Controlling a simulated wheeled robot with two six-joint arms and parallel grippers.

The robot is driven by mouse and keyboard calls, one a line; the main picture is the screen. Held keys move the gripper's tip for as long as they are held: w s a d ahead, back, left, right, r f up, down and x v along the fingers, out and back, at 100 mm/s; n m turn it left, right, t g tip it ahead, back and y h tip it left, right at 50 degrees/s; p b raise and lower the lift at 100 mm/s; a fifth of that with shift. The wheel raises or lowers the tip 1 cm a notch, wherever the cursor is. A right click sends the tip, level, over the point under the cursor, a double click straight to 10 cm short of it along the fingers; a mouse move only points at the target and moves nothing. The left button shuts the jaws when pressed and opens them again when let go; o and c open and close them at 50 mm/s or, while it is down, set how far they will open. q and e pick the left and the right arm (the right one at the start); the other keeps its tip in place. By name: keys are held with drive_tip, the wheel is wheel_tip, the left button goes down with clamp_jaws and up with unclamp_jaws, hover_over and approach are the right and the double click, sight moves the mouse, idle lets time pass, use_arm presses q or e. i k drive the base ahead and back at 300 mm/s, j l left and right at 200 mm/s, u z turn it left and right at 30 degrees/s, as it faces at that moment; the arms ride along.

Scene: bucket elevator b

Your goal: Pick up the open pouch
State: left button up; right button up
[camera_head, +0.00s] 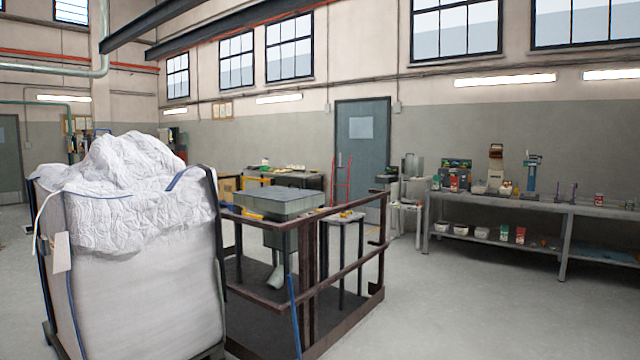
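I cannot single out an open pouch. Small red packets stand on the long grey workbench (500,198) at the right; one red packet (599,200) is near its right part. On the lower shelf, a green packet (504,233) and a red packet (520,235) stand side by side. They are too small for me to tell whether any is open. Neither of my grippers is in view.
A large white bulk bag (150,270) fills the left foreground. Right of it, a rusty brown railing (345,275) surrounds a grey-green hopper (280,201). A grey door (362,150) is at the back. The floor (470,310) before the workbench is clear.

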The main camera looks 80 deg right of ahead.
sight(454, 183)
drive_tip(key=z, duration=3.55)
